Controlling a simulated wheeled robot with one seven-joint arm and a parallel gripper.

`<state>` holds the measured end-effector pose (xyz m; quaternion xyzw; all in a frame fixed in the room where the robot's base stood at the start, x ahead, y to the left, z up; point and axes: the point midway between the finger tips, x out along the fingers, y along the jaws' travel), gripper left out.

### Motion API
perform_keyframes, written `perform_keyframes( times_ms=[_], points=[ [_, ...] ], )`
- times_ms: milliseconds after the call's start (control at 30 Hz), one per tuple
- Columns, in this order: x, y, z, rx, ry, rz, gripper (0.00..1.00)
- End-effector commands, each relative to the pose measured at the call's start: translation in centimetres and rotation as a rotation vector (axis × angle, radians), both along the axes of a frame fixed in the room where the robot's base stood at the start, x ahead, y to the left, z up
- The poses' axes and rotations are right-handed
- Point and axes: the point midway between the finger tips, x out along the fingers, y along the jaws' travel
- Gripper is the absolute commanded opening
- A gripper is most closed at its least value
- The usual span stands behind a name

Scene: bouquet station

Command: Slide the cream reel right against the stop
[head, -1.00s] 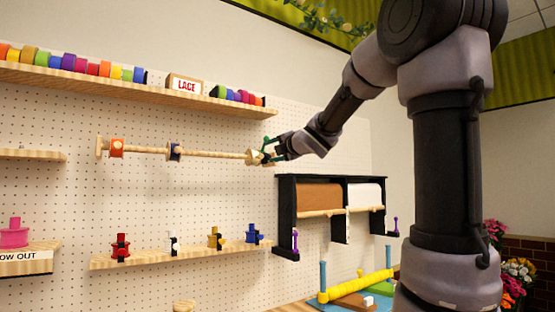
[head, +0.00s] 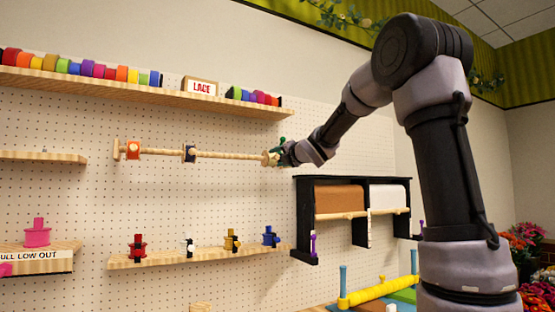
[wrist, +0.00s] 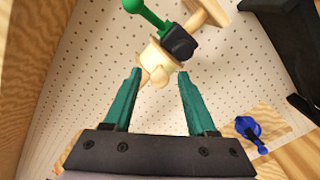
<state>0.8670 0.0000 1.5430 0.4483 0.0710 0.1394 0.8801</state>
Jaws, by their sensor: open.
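The cream reel (head: 270,158) sits at the right end of a wooden rod (head: 225,155) on the pegboard. My gripper (head: 282,155) is at that end, close to the reel. In the wrist view the reel (wrist: 154,58) lies just beyond and between the open teal fingertips of my gripper (wrist: 160,74). The fingers are not closed on it. A black block (wrist: 179,43) with a green knob (wrist: 146,12) is beside the reel and may be the stop. Whether reel and block touch, I cannot tell. In the head view my gripper partly hides this end.
A black rack (head: 305,220) with paper rolls stands to the lower right. An upper shelf (head: 130,90) runs above.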

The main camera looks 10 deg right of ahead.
Motion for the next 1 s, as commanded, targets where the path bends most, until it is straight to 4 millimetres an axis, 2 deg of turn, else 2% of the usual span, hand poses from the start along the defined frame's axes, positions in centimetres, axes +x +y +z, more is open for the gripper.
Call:
perform_keyframes(
  times_ms=[333, 367, 500, 1000],
  points=[
    [0.53, 0.19, 0.01, 0.000, 0.000, 0.000, 0.57],
    [0.52, 0.18, 0.00, 0.000, 0.000, 0.000, 0.53],
    [0.51, 0.17, -0.01, 0.000, 0.000, 0.000, 0.00],
    [0.51, 0.15, -0.02, 0.000, 0.000, 0.000, 0.00]
  ],
)
